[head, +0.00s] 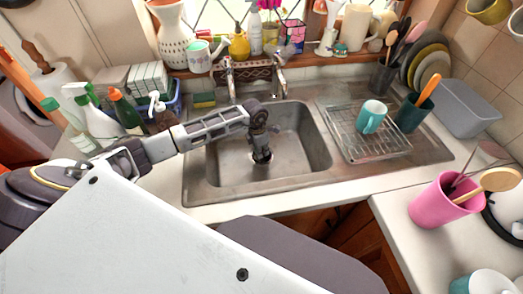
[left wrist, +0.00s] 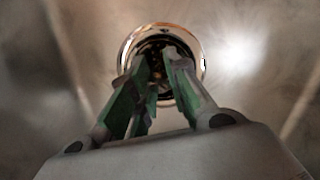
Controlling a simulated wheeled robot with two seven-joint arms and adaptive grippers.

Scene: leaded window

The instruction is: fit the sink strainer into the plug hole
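My left gripper (head: 261,147) reaches down into the steel sink (head: 303,148), directly over the plug hole area. In the left wrist view its fingers (left wrist: 160,62) are close together, with a narrow gap, at the middle of a round shiny metal rim (left wrist: 131,43). The rim looks like the sink strainer, with a dark speckled inside; the fingers appear closed on its middle. The plug hole is mostly hidden beneath the strainer and gripper, so I cannot tell whether the strainer is seated or just above it. My right gripper is not in view.
A drying rack (head: 350,141) with a teal mug (head: 371,116) stands right of the basin. Spray bottles (head: 98,118) and a blue caddy (head: 174,97) stand to the left. A tap (head: 231,76) is behind. A pink pot (head: 436,205) stands at the right front.

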